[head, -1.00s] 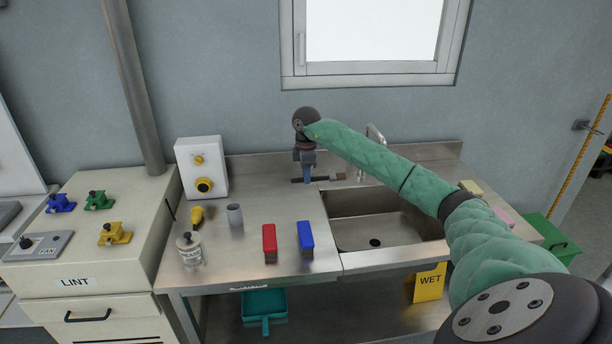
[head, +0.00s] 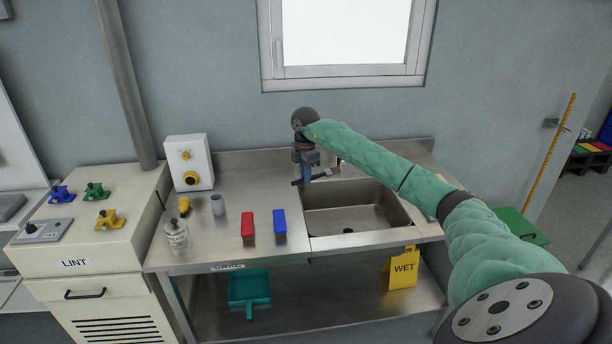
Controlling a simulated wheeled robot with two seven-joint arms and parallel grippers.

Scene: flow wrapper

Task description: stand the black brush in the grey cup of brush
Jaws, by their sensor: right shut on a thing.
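The black brush (head: 329,174) is held in my right gripper (head: 306,181) above the back of the steel counter, just behind the sink. The brush looks roughly level and slightly tilted, with its dark handle to the left; part of it is hidden by the gripper and arm. The right gripper points down and is shut on it. The grey cup (head: 218,205) stands upright on the counter to the left of the gripper and nearer to me. My left gripper is not in the view.
Red (head: 248,225) and blue (head: 280,225) blocks stand between the cup and the sink (head: 350,215). A yellow object (head: 184,206) and a labelled jar (head: 176,234) are left of the cup. A white box (head: 189,163) stands behind. The counter behind the blocks is clear.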

